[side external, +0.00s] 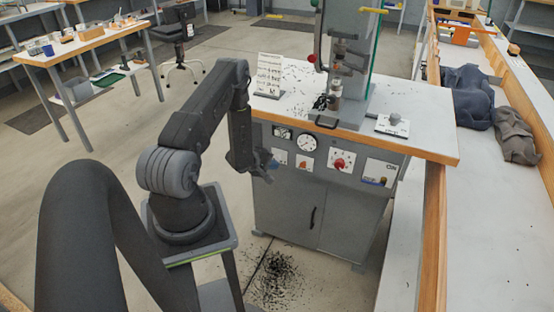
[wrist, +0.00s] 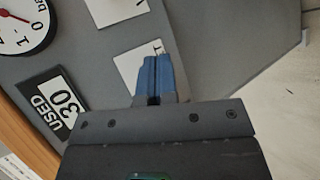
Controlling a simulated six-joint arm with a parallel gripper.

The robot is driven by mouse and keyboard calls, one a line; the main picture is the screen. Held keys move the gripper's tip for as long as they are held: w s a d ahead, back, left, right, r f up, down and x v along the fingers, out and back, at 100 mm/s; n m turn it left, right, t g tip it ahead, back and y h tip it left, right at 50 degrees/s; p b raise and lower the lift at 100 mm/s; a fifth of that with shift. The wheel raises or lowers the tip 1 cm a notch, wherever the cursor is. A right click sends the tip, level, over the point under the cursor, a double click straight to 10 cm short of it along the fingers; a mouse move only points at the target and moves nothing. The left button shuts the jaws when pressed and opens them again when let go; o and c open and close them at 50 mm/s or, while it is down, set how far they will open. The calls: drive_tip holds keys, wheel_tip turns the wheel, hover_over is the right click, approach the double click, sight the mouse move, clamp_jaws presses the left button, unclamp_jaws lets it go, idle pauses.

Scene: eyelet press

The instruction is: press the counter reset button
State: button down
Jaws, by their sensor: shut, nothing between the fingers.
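My gripper (side external: 268,164) is at the left end of the press cabinet's front panel. In the wrist view its two blue fingers (wrist: 155,62) are together with nothing between them. They overlap a white label plate (wrist: 128,57) on the panel, where a letter "T" shows beside the tips. No button can be made out there; the fingers hide part of the plate. The counter (wrist: 54,108), a black and white display marked "USED" with digits ending in 30, is left of the fingers. It also shows beside the gauge in the side view (side external: 283,133). Contact with the panel cannot be told.
A round gauge (side external: 308,141), a red knob (side external: 339,163) and other label plates line the grey panel. The wooden worktop edge (side external: 420,154) overhangs it. The press (side external: 348,75) and a card stand (side external: 269,75) are on top. Black bits (side external: 275,277) litter the floor.

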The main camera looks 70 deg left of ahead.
drive_tip(key=shift+w+a, duration=0.3)
drive_tip(key=shift+w, duration=0.05)
drive_tip(key=shift+w+a, duration=0.5)
idle(1.1)
drive_tip(key=shift+s+d, duration=0.1)
drive_tip(key=shift+s, duration=0.05)
drive_tip(key=shift+s+d, duration=0.65)
drive_tip(key=shift+s, duration=0.05)
drive_tip(key=s+d, duration=0.3)
drive_tip(key=shift+s+d, duration=0.25)
drive_tip(key=shift+d, duration=0.05)
idle(0.4)
idle(0.5)
